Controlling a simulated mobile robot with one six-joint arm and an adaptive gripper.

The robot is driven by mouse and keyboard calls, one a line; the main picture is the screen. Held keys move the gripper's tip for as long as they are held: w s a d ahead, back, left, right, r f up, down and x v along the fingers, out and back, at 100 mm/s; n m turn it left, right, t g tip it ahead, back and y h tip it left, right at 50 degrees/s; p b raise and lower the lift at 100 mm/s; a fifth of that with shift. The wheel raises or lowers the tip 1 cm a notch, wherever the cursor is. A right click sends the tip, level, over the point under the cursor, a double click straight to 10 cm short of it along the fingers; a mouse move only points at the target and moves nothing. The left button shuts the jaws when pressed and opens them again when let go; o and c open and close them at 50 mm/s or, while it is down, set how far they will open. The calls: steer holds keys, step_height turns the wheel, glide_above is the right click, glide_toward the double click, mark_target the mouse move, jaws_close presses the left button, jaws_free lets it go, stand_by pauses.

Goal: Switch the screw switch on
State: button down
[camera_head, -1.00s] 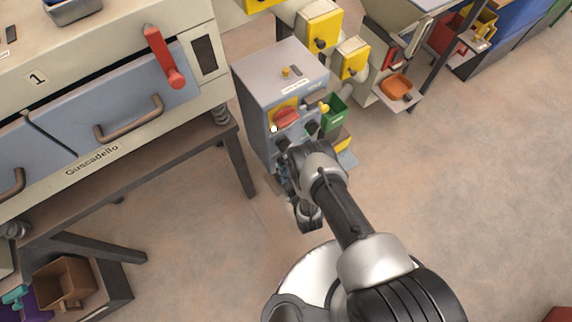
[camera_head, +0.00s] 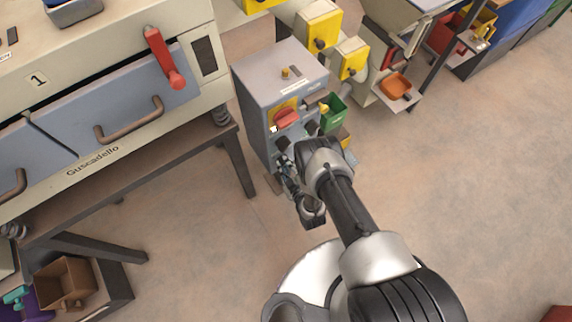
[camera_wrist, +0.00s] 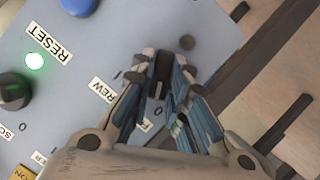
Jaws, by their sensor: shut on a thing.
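The grey control cabinet (camera_head: 262,88) stands in the middle of the head view, with a red handle (camera_head: 286,117) on a yellow plate on its front. In the wrist view its panel (camera_wrist: 120,25) fills the left and top. The small black screw switch (camera_wrist: 159,90) sits beside a label partly reading "REW" (camera_wrist: 103,90). My gripper (camera_wrist: 168,72) has its fingers on both sides of this switch and is shut on it. The fingers hide part of the switch and nearby lettering. In the head view my wrist covers the lower front of the cabinet.
Near the switch are a lit green lamp (camera_wrist: 34,61) by a "RESET" label, a black knob (camera_wrist: 14,92) and a blue button (camera_wrist: 78,6). A green bin (camera_head: 334,112) is right of the cabinet. A large oven-like machine (camera_head: 120,100) stands left.

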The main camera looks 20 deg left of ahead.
steer(key=shift+w+d+m+g+y, duration=0.15)
steer(key=shift+m+g+y, duration=0.65)
steer(key=shift+m, duration=0.75)
steer(key=shift+w+m+g+y, duration=0.1)
steer(key=shift+m+g+y, duration=0.7)
steer(key=shift+m, duration=0.8)
steer(key=shift+w+d+m+g+y, duration=0.15)
steer(key=shift+m+g+y, duration=0.65)
steer(key=shift+m, duration=0.75)
steer(key=c, duration=1.6)
jaws_free()
steer(key=shift+o, duration=0.2)
steer(key=shift+s, duration=0.1)
steer(key=v, duration=1.2)
steer(key=shift+r, duration=0.1)
